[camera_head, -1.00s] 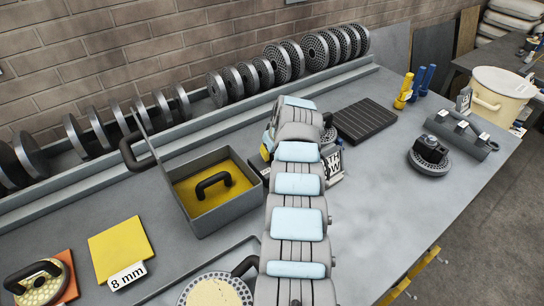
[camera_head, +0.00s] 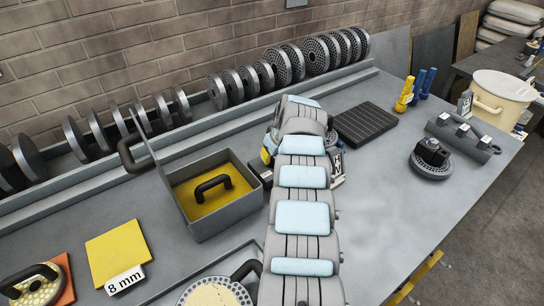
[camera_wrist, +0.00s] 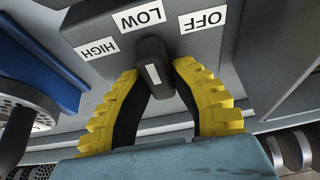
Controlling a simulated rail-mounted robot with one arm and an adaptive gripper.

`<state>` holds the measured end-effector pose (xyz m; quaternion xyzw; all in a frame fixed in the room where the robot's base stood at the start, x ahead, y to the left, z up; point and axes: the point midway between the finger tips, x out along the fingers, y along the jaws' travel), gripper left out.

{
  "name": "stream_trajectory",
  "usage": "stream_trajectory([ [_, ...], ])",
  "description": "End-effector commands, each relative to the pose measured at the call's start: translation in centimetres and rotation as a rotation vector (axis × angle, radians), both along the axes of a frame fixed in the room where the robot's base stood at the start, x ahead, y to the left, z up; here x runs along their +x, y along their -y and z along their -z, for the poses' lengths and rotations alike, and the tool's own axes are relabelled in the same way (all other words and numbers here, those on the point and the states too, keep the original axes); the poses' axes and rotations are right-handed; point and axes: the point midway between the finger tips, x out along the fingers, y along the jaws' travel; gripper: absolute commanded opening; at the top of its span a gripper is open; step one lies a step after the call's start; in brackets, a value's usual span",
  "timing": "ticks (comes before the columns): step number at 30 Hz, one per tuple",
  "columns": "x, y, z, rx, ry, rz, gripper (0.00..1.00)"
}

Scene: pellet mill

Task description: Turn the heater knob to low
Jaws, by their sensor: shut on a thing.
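In the wrist view, the dark heater knob (camera_wrist: 150,48) stands out from a grey panel (camera_wrist: 230,50) with white labels HIGH (camera_wrist: 97,48), LOW (camera_wrist: 138,16) and OFF (camera_wrist: 203,19), seen upside down. The knob has a white mark and points up the picture, roughly toward LOW, tilted slightly left. My gripper (camera_wrist: 155,75), with yellow ridged fingers, is shut on the knob, one finger on each side. In the head view my arm covers the knob and most of the heater; only a labelled edge (camera_head: 338,163) shows beside it.
A grey box with a yellow inside and black handle (camera_head: 210,228) stands close left of my arm. A black ribbed mat (camera_head: 365,124) lies behind right. Disc dies (camera_head: 226,91) line the rear rail. The right bench top (camera_head: 400,205) is mostly clear.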

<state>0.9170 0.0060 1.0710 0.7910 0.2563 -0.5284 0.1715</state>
Motion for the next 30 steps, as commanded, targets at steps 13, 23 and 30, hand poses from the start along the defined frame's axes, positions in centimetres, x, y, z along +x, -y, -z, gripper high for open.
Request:
stream_trajectory([
  [13,0.0,0.0,0.0,0.000,-0.001,0.001,0.52],
  [23,-0.3,0.3,-1.1,0.000,0.002,-0.001,0.52],
  [30,-0.8,0.6,-2.5,0.000,0.002,0.000,0.52],
])
